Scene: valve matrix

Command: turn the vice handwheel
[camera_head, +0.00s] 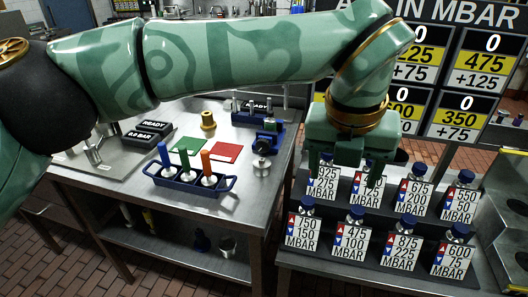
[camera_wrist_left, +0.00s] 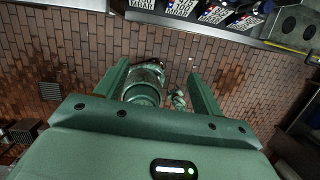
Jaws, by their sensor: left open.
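A small blue device (camera_head: 267,143) on the steel table's right side in the head view looks like the vice. The left wrist view shows the same open fingers (camera_wrist_left: 158,74) over the brick floor, with the blocks at the top edge. My right gripper is not in view.
A blue tray (camera_head: 215,188) with blue, green and orange handles stands on the steel table (camera_head: 245,208). Green (camera_head: 189,145) and red (camera_head: 225,152) squares lie behind it. The valve rack (camera_head: 340,262) fills the right. Number boards (camera_head: 470,80) stand behind.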

